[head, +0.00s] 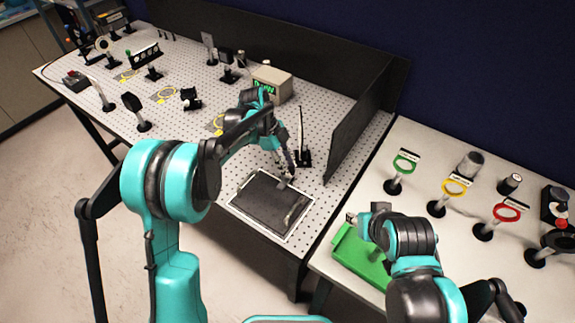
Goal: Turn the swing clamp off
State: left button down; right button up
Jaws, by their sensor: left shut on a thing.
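A dark rectangular foam plate (262,208) with a white border lies at the front right of the perforated table. A small grey clamp part (284,183), which looks like the swing clamp, is at the plate's back edge. My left gripper (288,168) reaches down from the left and is shut on this part, its fingers partly hiding it. Another metallic bar (296,212) lies at the plate's right side. My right gripper (354,217) is above the green tray, apart from the plate; its jaw state is unclear.
A black upright post (302,145) stands close behind my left gripper. A dark panel (357,125) bounds the table's right. A beige box with a green display (271,84) is behind. The side table holds a green tray (348,253) and coloured rings on stands (454,188).

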pick_arm(q)
jog(key=shift+n, duration=0.3)
jog(key=n+t, duration=0.1)
jog(key=n, duration=0.2)
jog(key=shift+s+n+t, duration=0.2)
jog(key=shift+n+t, duration=0.2)
jog(key=n+t, duration=0.1)
jog(key=n, duration=0.3)
jog(key=shift+s+n+t, duration=0.2)
jog(key=shift+n+t, duration=0.1)
jog(key=shift+t, duration=0.1)
jog(key=n+t+y, duration=0.1)
jog(key=n, duration=0.3)
jog(key=shift+s+d, duration=0.1)
jog(key=shift+d+n+t+y, duration=0.1)
jog(key=shift+n+t+y, duration=0.45)
jog(key=shift+n, duration=1.25)
jog(key=c, duration=1.2)
grip_release()
